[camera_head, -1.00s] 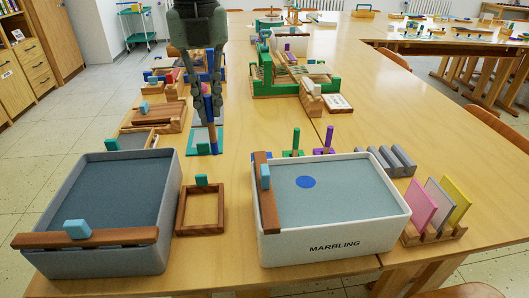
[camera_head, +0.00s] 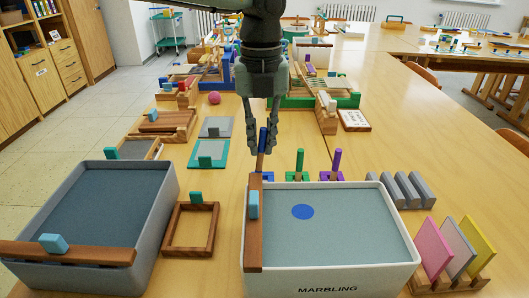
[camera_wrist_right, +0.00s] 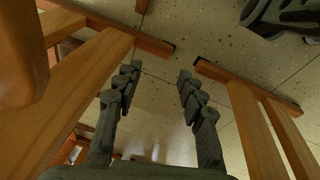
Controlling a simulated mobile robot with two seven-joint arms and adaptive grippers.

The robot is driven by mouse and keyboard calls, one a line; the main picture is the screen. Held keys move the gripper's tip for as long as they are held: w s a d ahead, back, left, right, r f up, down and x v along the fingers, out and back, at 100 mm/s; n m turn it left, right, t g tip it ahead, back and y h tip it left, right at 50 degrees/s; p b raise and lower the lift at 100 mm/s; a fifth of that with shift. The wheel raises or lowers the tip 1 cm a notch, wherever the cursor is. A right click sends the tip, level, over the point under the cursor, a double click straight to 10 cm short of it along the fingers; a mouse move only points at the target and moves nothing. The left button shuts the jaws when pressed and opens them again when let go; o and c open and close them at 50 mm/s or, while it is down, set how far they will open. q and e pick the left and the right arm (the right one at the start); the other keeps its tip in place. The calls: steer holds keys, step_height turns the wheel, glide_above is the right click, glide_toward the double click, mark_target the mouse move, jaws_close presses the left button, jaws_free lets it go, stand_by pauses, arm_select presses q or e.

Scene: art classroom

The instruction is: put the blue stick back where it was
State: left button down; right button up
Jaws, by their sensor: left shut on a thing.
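My left gripper (camera_head: 262,146) points down behind the white marbling tray (camera_head: 330,277) and is shut on the blue stick (camera_head: 263,136). The stick is upright, with a blue top and a brown lower part. Its lower end is close to a blue holder (camera_head: 267,176), left of the green and purple ones. The tray's wooden bar and rim partly hide this spot, so I cannot tell whether the stick is in the holder. My right gripper (camera_wrist_right: 157,86) is open and empty in the right wrist view, over the floor near wooden legs.
A green stick (camera_head: 300,162) and a purple stick (camera_head: 337,161) stand upright in their holders just right. A grey tray (camera_head: 165,200), a wooden frame (camera_head: 210,228), and a rack with coloured plates (camera_head: 442,282) are nearby. A pink ball (camera_head: 214,98) lies farther back.

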mark_target(263, 154)
arm_select(q)
step_height(263, 154, down, 3)
steer(key=shift+s+f+b, duration=0.1)
steer(key=shift+s+b, duration=0.05)
steer(key=shift+b, duration=0.3)
steer(key=shift+f, duration=0.3)
steer(key=shift+w+d, duration=0.1)
steer(key=shift+w, duration=0.15)
steer(key=shift+s+r, duration=0.1)
steer(key=shift+r, duration=0.15)
steer(key=shift+f, duration=0.25)
arm_select(e)
steer(key=shift+w+r, duration=0.4)
steer(key=shift+r, duration=0.35)
steer(key=shift+w+r, duration=0.35)
steer(key=shift+r, duration=0.35)
steer(key=shift+w+r, duration=0.4)
steer(key=shift+r, duration=0.35)
arm_select(q)
steer(key=shift+b, duration=0.3)
arm_select(e)
steer(key=shift+r, duration=0.1)
